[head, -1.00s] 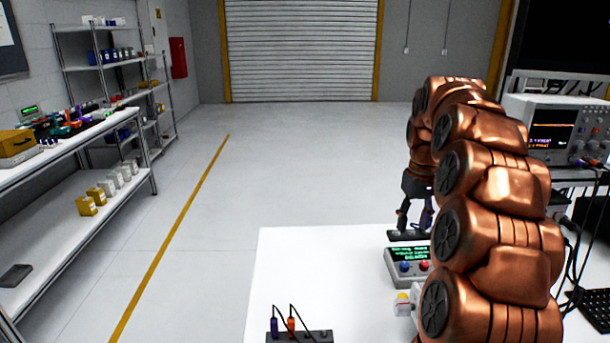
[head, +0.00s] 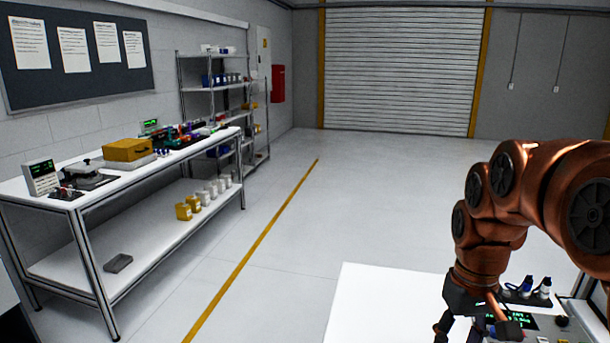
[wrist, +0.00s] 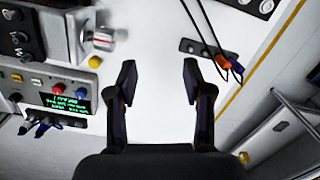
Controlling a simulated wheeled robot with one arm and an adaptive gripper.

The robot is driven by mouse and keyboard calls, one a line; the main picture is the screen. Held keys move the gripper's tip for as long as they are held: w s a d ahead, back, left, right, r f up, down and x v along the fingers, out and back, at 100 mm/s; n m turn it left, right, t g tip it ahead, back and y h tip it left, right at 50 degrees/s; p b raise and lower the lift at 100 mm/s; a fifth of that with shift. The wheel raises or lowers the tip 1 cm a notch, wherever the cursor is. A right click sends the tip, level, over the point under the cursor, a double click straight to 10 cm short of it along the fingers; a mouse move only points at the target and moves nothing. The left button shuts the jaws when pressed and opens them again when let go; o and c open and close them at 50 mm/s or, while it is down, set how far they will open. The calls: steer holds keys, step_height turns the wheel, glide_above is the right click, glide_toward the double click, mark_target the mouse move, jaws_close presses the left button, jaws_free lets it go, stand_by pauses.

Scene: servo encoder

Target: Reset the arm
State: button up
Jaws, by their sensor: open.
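My copper arm (head: 590,200) reaches in from the right in the head view, bent over the white table (head: 385,300). My gripper (head: 462,335) hangs low over the table, partly cut off by the bottom edge. In the wrist view my gripper (wrist: 160,78) is open, with its two dark fingers apart and nothing between them. The white tabletop (wrist: 150,125) shows below it.
In the wrist view a device with a green display (wrist: 68,98) lies left, with plugs in it. A metal workbench (head: 150,165) stands left in the head view; the floor between is clear.

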steer(key=s+a+f+p, duration=0.1)
steer(key=s+a+f, duration=0.2)
steer(key=s, duration=0.6)
steer(key=s+a+f+g, duration=0.1)
steer(key=s+a+f, duration=0.2)
steer(key=s, duration=0.7)
steer(key=shift+a+m+p, duration=0.3)
steer(key=shift+a+p, duration=0.1)
steer(key=shift+a, duration=0.1)
